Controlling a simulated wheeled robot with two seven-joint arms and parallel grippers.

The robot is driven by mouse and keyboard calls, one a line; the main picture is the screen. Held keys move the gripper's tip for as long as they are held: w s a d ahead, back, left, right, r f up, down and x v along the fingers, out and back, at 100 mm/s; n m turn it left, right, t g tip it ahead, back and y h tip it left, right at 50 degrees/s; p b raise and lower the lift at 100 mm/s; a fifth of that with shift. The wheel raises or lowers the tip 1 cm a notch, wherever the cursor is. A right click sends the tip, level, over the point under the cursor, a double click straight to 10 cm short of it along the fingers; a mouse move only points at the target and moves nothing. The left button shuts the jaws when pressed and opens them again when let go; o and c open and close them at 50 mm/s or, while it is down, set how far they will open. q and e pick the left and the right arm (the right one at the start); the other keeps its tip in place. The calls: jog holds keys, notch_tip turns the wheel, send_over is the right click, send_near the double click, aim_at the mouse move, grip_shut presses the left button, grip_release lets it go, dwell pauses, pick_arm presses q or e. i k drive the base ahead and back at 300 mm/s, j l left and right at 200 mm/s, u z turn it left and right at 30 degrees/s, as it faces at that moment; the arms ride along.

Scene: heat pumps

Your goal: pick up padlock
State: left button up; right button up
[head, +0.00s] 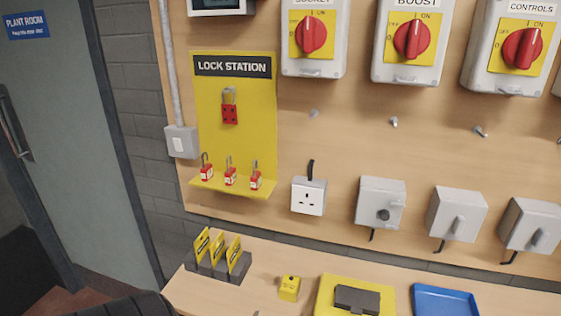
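Three small red padlocks with white labels stand in a row on the yellow ledge of the lock station (240,140). They are the left padlock (206,173), the middle padlock (230,178) and the right padlock (256,182), each with its shackle pointing up. A red lockout hasp (230,113) hangs above them on the yellow panel. Neither of my grippers shows in the head view. A dark ridged shape at the bottom left edge may be part of my arm, but I cannot tell.
A socket (309,196) and switches are on the board right of the station. A door stands left.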

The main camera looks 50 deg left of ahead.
aim_at(255, 181)
jog(key=u, duration=1.7)
jog(key=i+j, duration=0.15)
jog(key=j, duration=0.2)
jog(key=i+j, duration=0.1)
jog(key=j, duration=0.2)
jog(key=i+j, duration=0.15)
jog(key=j, duration=0.2)
jog(key=i+j, duration=0.15)
jog(key=j, duration=0.2)
